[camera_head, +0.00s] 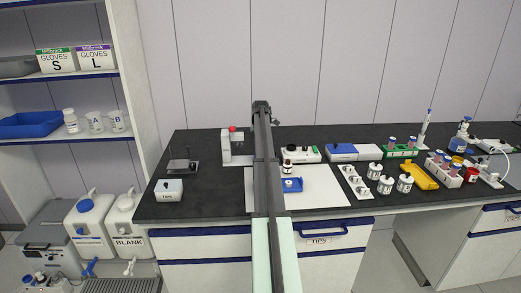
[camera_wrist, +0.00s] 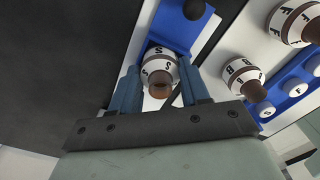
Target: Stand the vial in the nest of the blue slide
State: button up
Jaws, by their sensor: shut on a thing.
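In the wrist view a white vial marked S (camera_wrist: 157,60), with a brown cap towards the camera, is between the two blue-grey fingers of my gripper (camera_wrist: 160,84). The gripper is shut on it. The blue slide (camera_wrist: 172,24) shows right behind the vial, with a black knob (camera_wrist: 194,8) at its far end. The vial covers part of the slide, so I cannot tell whether it touches or stands in the nest. In the head view a small blue piece (camera_head: 292,185) on the white mat looks like the slide. My arm hides the gripper there.
Beside the slide in the wrist view stand vials marked B (camera_wrist: 243,72) and F (camera_wrist: 296,20), near a blue strip with lettered discs (camera_wrist: 290,87). In the head view a brown-capped vial (camera_head: 287,168) stands behind the blue piece. The white mat (camera_head: 325,200) is clear at right.

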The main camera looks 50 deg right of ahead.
jog(key=shift+f, duration=0.1)
jog(key=o, duration=1.1)
notch_tip(320, 180, up, 12)
jog(key=shift+r, duration=0.1)
jog(key=shift+a, duration=0.1)
